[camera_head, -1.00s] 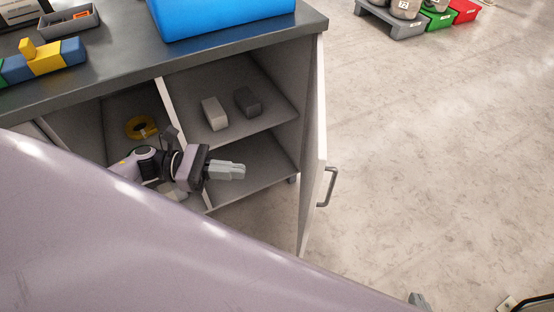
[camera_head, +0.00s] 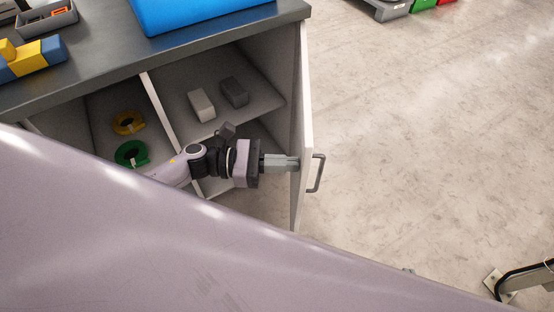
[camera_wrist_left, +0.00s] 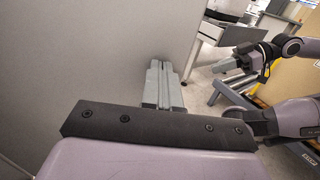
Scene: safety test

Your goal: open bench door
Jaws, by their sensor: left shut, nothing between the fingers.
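The bench door (camera_head: 302,130) stands swung out at the right end of the bench cabinet, with its grey bar handle (camera_head: 318,173) on the outer face. My left gripper (camera_head: 284,163) is shut and empty, on the inner side of the door, its fingertips at or very near the inner face. Contact is not clear. In the left wrist view, its fingers (camera_wrist_left: 163,87) point along a plain grey panel (camera_wrist_left: 90,60). My right gripper (camera_wrist_left: 230,63) shows small in that view, away to the right; its jaws are not readable.
The open cabinet holds a yellow roll (camera_head: 128,122), a green roll (camera_head: 131,153), a light block (camera_head: 201,105) and a dark block (camera_head: 234,92). A blue box (camera_head: 200,12) stands on the bench top (camera_head: 100,65).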

